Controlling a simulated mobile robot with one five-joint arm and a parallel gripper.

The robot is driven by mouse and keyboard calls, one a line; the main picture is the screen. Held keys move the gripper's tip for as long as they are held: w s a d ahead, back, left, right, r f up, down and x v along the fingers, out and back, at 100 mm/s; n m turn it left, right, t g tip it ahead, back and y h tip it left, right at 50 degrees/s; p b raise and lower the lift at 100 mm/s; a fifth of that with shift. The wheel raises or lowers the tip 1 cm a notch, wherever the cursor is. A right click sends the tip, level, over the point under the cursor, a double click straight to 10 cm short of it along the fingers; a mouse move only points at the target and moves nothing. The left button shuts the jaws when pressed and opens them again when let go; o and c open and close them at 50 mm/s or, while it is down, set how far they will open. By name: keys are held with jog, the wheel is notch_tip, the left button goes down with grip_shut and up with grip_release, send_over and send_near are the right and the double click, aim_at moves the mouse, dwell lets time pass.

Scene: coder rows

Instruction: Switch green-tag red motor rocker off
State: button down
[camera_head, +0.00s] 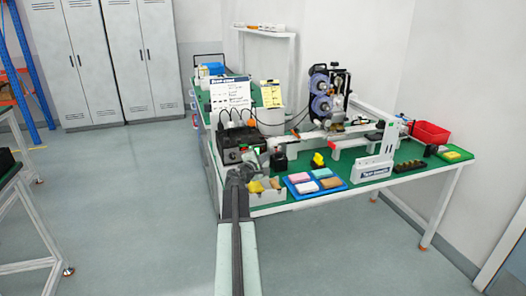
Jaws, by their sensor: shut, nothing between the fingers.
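A black control box (240,142) stands on the near left part of the green-topped table, with cables rising from its top. Its front carries small details, but I cannot make out a red rocker or a green tag on it. My gripper (262,158) is at the end of my arm, just in front of the box's lower right front. It looks shut and empty. My arm hides part of the box's lower front, and I cannot tell whether the fingertips touch it.
The floor (140,210) at left is clear.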

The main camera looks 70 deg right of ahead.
jog(key=a, duration=0.1)
jog(key=s+a, duration=0.2)
jog(key=shift+s+f, duration=0.15)
jog(key=shift+f, duration=0.1)
dwell(0.4)
